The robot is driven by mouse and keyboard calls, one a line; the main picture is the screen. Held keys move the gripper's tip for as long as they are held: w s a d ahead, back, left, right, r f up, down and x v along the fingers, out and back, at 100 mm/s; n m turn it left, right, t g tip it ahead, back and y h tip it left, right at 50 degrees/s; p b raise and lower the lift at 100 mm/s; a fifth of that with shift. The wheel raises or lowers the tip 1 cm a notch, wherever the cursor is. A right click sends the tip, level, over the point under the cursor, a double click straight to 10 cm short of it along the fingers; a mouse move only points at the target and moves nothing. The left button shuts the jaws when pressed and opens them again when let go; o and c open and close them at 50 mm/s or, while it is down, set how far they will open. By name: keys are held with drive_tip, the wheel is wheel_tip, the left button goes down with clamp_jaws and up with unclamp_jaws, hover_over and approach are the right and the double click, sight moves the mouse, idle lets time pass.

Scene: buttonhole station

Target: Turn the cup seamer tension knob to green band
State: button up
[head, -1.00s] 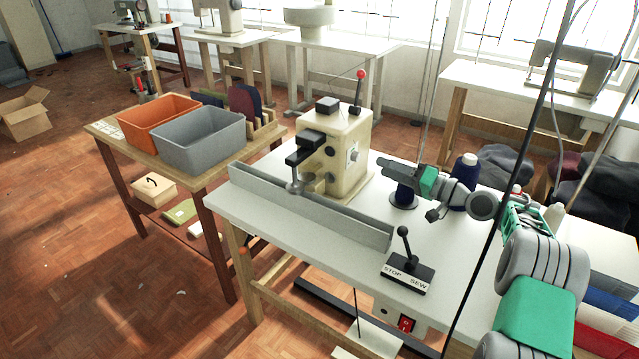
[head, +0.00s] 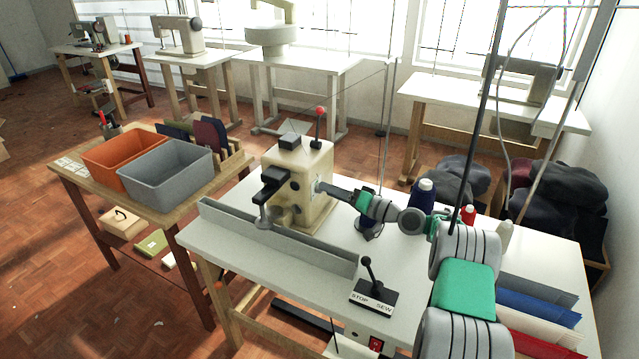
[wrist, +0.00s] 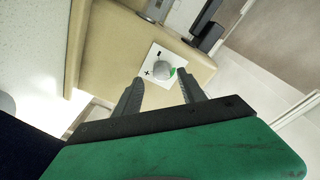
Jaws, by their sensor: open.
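The cup seamer (head: 308,165) is a cream machine on the white table (head: 230,253). In the wrist view its tension knob (wrist: 161,69) is a small pale round knob on a white plate with plus and minus marks. A green band (wrist: 172,72) shows at the knob's right edge. My gripper (wrist: 160,77) is open, with one finger on each side of the knob in the picture; I cannot tell whether they touch it. In the head view my gripper (head: 328,189) is at the seamer's right side and hides the knob.
A stop/sew lever (head: 371,285) stands at the table's front. A long grey guard rail (head: 280,236) runs along the front edge. Dark thread cones (head: 422,197) stand behind my arm. Grey (head: 168,175) and orange bins sit on the left table.

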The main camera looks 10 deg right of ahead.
drive_tip(key=shift+a, duration=0.8)
drive_tip(key=c, duration=0.3)
drive_tip(key=shift+w+d, duration=0.1)
clamp_jaws()
